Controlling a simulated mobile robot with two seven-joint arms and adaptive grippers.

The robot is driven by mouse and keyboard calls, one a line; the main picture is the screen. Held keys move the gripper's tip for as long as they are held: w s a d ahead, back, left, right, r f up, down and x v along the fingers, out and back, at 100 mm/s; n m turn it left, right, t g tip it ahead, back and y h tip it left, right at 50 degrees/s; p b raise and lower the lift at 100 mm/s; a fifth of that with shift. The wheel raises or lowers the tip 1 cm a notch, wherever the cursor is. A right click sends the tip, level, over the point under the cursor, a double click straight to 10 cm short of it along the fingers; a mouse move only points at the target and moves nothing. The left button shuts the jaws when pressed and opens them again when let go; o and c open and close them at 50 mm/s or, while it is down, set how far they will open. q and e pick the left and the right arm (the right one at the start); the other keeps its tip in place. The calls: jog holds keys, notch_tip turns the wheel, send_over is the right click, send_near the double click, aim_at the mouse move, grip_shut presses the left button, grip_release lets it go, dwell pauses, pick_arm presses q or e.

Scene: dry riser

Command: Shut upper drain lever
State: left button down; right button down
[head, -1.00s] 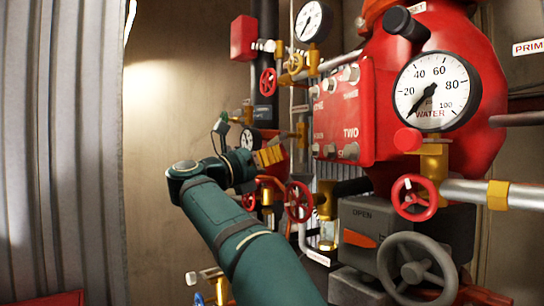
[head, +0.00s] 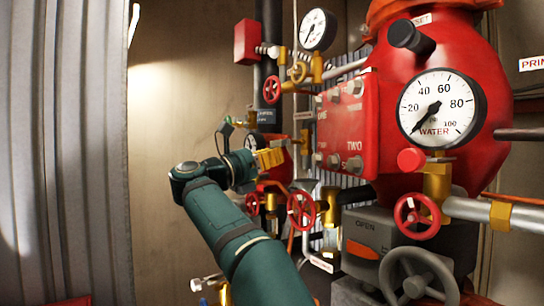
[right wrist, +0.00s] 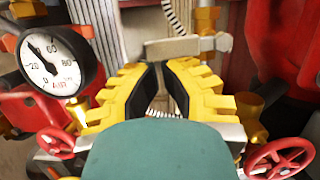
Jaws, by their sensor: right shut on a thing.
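In the right wrist view a pale grey lever (right wrist: 172,47) lies crosswise at the tips of my right gripper, joined on its right to a brass valve fitting (right wrist: 206,22). My right gripper (right wrist: 160,72), with yellow fingers and dark pads, is shut on this lever; the fingers stand a little apart, and the exact contact is hard to make out. In the head view my right gripper (head: 270,158) is at the pipework left of the red panel, and its own wrist and fingers hide most of the lever. My left gripper is not in view.
A large water gauge (head: 440,108) and red panel (head: 345,125) stand to the right. Red handwheels (head: 301,205) sit close below the gripper. An air gauge (right wrist: 55,60) is close on the left in the wrist view. The wall left of the arm is clear.

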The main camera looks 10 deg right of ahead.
jog(key=shift+a, duration=0.15)
jog(key=v, duration=1.1)
jog(key=shift+s+a, duration=0.2)
jog(key=shift+a, duration=0.1)
jog(key=shift+f, duration=0.15)
